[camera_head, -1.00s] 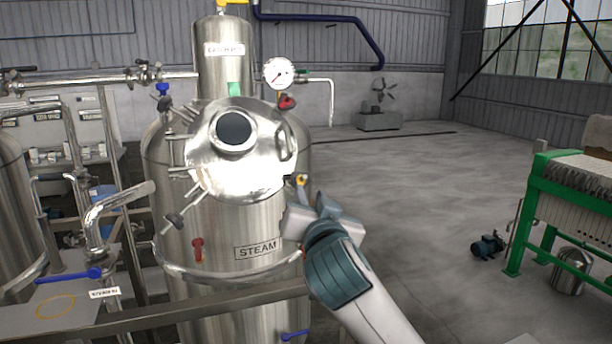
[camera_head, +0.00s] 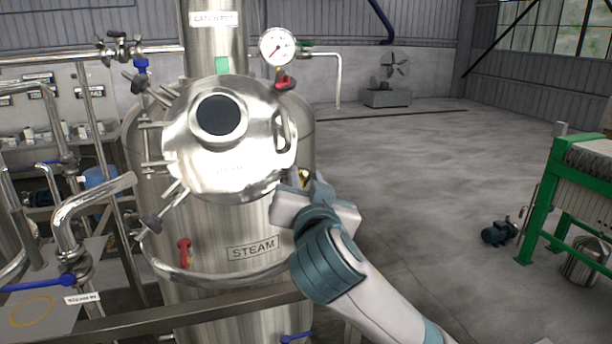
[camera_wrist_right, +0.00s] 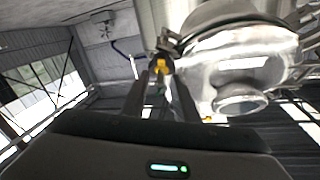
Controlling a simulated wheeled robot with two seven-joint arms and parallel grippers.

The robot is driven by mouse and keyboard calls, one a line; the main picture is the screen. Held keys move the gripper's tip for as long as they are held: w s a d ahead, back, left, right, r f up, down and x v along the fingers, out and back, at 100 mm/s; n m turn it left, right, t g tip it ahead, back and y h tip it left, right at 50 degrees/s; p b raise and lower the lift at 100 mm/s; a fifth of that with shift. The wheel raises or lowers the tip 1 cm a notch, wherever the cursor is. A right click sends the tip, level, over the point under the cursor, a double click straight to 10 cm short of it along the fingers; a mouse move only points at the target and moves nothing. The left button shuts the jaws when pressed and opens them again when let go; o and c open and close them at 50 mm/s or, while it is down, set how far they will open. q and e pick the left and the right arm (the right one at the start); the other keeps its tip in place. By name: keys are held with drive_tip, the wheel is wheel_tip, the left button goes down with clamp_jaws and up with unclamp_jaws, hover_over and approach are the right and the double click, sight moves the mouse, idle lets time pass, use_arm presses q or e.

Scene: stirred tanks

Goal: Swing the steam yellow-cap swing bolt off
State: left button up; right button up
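The STEAM tank (camera_head: 215,285) stands left of centre in the head view, its round metal lid (camera_head: 245,165) tilted toward me and apparently closed. A small yellow cap (camera_head: 305,174) shows beside the lid's lower right edge, just above my right gripper (camera_head: 299,183), whose fingers are mostly hidden there. In the right wrist view, the gripper's two dark fingers (camera_wrist_right: 162,82) are apart, with the yellow cap (camera_wrist_right: 161,65) at or just beyond their tips. I cannot tell whether they touch it. The bolt's shaft is hidden. My left gripper is out of view.
A pressure gauge (camera_head: 277,47) and red valve handle (camera_head: 284,83) stand behind the lid. A metal rail (camera_head: 120,322) crosses in front. Floor right of the tank is open up to a green-framed machine (camera_head: 545,205).

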drive_tip(key=shift+s+r, duration=0.1)
drive_tip(key=shift+s, duration=0.05)
clamp_jaws()
idle(1.3)
